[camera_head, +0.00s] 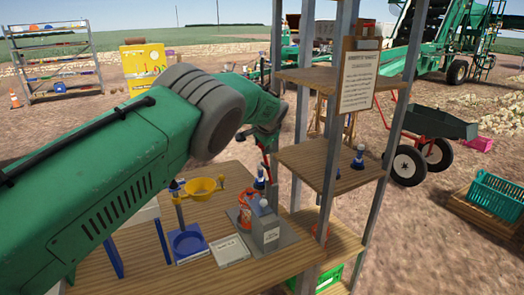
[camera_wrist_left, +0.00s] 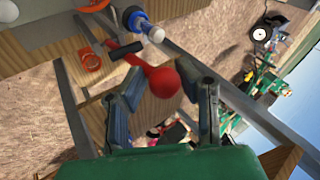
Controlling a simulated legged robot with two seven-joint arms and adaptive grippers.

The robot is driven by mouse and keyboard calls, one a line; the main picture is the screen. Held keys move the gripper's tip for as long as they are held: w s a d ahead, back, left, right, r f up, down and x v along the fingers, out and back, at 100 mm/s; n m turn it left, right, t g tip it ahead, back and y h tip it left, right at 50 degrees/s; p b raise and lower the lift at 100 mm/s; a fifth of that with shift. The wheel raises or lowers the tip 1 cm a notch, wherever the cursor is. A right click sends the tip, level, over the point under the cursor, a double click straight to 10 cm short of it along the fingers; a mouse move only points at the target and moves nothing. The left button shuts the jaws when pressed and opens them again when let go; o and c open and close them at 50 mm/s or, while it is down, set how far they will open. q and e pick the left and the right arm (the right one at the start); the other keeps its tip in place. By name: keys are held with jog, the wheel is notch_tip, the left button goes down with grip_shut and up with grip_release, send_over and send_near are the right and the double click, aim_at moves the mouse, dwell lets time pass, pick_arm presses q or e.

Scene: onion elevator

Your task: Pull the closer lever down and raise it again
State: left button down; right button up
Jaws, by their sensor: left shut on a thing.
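A lever with a red ball knob (camera_wrist_left: 163,80) and a red arm shows in the wrist view. My left gripper (camera_wrist_left: 165,100) has its two fingers on either side of the knob and is shut on it. In the head view my green left arm comes in from the left, and its gripper (camera_head: 266,150) is above the back of the wooden table, mostly hidden by the arm links. My right gripper is not in view.
A metal-post shelf (camera_head: 320,160) with a hanging sheet (camera_head: 357,78) stands close to my left gripper's right. A wheelbarrow (camera_head: 440,123) stands beyond.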

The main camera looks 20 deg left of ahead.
pick_arm(q)
jog(key=shift+w+d+g, duration=0.3)
jog(key=shift+w+d, duration=0.1)
jog(key=shift+w, duration=0.05)
jog(key=shift+r+y, duration=0.1)
jog(key=shift+y, duration=0.2)
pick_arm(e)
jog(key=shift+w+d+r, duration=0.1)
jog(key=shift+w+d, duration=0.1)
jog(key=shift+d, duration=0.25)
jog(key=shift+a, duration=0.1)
pick_arm(q)
jog(key=c, duration=1.1)
grip_release()
jog(key=shift+w, duration=0.15)
jog(key=shift+w+f, duration=0.2)
jog(key=shift+w, duration=0.15)
jog(key=shift+s+d+r, duration=0.1)
jog(key=shift+s+r, duration=0.2)
jog(key=shift+r, duration=0.1)
jog(key=v, duration=1)
jog(key=shift+d+r, duration=0.25)
jog(key=shift+d, duration=0.05)
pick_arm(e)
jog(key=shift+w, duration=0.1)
